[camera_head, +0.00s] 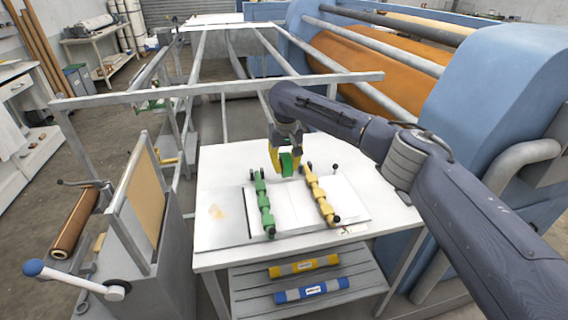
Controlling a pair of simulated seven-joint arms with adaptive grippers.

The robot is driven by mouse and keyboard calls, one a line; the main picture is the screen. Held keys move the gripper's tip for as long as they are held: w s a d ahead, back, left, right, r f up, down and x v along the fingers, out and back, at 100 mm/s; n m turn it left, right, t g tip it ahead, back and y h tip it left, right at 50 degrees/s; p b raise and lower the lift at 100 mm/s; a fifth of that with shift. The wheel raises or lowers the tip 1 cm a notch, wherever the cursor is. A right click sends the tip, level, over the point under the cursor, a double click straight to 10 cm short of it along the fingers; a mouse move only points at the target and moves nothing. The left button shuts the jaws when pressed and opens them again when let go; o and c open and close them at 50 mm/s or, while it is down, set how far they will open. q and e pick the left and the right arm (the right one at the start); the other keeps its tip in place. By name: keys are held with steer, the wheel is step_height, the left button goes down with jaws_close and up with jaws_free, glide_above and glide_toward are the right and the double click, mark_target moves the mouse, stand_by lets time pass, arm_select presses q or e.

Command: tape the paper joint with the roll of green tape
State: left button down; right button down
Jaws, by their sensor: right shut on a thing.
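My right gripper (286,169) hangs above the far part of the white table, fingers pointing down. It is shut on the roll of green tape (287,164), which sits between its yellow-tipped fingers. Below and nearer lie white paper sheets (290,208) on a thin board. A green segmented clamp bar (263,204) lies across them on the left and a yellow one (320,194) on the right. The joint line between the sheets is too faint to place exactly. My left gripper is not in view.
The white table (225,165) has bare room at the left and far side. A shelf below holds a yellow bar (304,266) and a blue bar (311,289). A grey rail (220,87) crosses behind the table. The blue press (480,110) with an orange roller (375,75) stands right.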

mark_target(287, 189)
steer(key=shift+s+d, duration=0.45)
steer(key=shift+s, duration=1.15)
steer(key=shift+s+d, duration=0.45)
steer(key=shift+s, duration=1.1)
steer(key=shift+s+d, duration=0.45)
steer(key=shift+s, duration=1.15)
steer(key=shift+f, duration=1.65)
steer(key=shift+f, duration=0.4)
steer(key=shift+w+a, duration=0.1)
steer(key=shift+w, duration=0.1)
steer(key=shift+w+a, duration=0.1)
steer(key=shift+w, duration=0.2)
steer(key=shift+w+a, duration=0.2)
steer(key=shift+w, duration=0.45)
steer(key=shift+w+a, duration=0.15)
steer(key=shift+w, duration=0.45)
steer(key=shift+w+a, duration=0.1)
steer(key=shift+w, duration=0.2)
steer(key=shift+w+a, duration=0.25)
steer(key=shift+w, duration=0.75)
